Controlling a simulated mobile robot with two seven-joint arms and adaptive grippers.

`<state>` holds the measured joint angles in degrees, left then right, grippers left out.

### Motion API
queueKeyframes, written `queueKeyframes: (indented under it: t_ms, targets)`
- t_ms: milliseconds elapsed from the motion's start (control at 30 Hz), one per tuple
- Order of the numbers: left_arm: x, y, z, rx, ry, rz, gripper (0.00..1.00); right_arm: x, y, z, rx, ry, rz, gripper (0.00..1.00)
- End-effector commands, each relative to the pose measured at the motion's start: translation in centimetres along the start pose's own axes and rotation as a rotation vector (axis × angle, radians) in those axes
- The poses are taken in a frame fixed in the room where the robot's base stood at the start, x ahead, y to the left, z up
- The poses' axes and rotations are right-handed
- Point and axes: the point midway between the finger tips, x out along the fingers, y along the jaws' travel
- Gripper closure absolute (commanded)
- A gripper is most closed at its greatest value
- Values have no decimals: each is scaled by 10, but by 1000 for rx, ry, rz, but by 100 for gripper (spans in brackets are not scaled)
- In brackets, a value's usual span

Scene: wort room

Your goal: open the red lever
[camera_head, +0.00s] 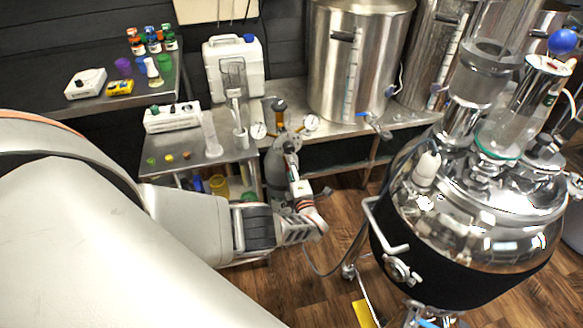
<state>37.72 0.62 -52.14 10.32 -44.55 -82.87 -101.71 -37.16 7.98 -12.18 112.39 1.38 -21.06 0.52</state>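My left arm comes in from the left. Its gripper (308,218) is low in the middle of the picture, in front of a grey gas cylinder (274,165) with two round gauges. The fingers are small and overlap other parts, so I cannot tell whether they are open or shut. No red lever is clearly visible elsewhere. My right gripper is not in view.
A large shiny vessel (470,215) with a dark band stands at the right. Steel kettles (350,60) stand on a bench behind, one with a blue-handled tap (364,115). A white canister (233,65) and side tables with bottles are at the back left. Wooden floor (325,265) shows between.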

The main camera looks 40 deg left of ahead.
Motion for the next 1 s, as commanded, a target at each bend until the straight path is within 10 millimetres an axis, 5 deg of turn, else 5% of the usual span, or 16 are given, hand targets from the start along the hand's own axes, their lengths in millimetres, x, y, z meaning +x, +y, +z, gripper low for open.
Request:
queueKeyframes:
  t_ms: [400,433,500,1000]
  targets:
    - [-1,-2,-2,8,2,-3,73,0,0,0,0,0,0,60]
    - [-1,-2,-2,8,2,-3,47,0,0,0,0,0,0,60]
    - [-1,-2,-2,8,2,-3,35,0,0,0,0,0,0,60]
    - [-6,-2,0,6,-2,-2,35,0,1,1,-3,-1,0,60]
